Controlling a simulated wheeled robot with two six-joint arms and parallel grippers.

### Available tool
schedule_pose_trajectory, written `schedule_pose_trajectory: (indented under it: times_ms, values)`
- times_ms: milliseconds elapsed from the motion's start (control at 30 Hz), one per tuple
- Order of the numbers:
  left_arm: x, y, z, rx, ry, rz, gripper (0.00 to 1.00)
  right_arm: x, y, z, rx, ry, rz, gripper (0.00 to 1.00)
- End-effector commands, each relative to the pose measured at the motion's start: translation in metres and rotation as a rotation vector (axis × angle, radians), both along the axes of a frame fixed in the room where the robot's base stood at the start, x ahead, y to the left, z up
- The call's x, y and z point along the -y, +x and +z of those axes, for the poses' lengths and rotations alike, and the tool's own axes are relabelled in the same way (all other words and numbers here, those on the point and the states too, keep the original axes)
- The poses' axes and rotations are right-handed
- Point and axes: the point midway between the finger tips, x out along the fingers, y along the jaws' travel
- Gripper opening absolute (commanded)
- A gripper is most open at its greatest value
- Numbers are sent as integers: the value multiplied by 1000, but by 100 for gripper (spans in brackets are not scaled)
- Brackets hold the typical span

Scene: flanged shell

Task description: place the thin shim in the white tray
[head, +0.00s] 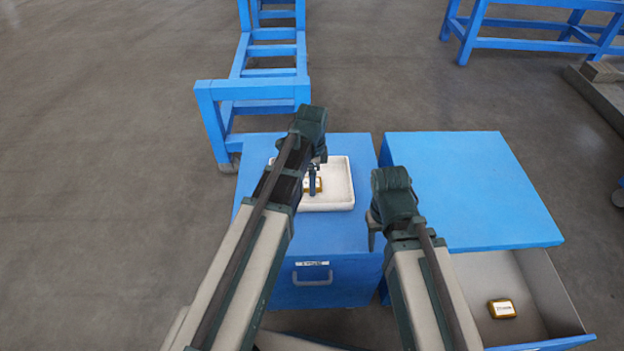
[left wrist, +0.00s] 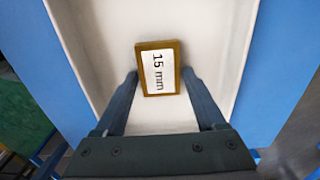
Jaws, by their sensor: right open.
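My left gripper (head: 314,186) reaches down into the tray. Its two fingers (left wrist: 160,78) meet the block's two sides, shut on it. A second gold-brown block with a white label (head: 502,308) lies in the open drawer at the lower right; its print is too small to read. My right gripper (head: 374,232) is open and empty beside the blue cabinets. Which block is thinner cannot be told.
The tray stands on the left blue cabinet (head: 344,231), whose drawer is shut. The right blue cabinet (head: 462,185) has a bare top and an open drawer (head: 482,268). A blue frame (head: 255,90) stands behind the left cabinet. The rest of the tray is empty.

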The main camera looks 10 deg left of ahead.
Motion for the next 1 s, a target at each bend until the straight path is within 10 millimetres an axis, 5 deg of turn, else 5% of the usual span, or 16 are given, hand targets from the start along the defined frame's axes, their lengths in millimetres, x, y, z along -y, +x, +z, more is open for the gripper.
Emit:
schedule_pose_trajectory:
  times_ms: [100,567,1000]
  values:
    - [0,0,0,0,0,0,92,0,0,0,0,0,0,50]
    - [0,0,7,0,0,0,92,0,0,7,0,0,0,50]
    - [0,0,60,0,0,0,92,0,0,60,0,0,0,50]
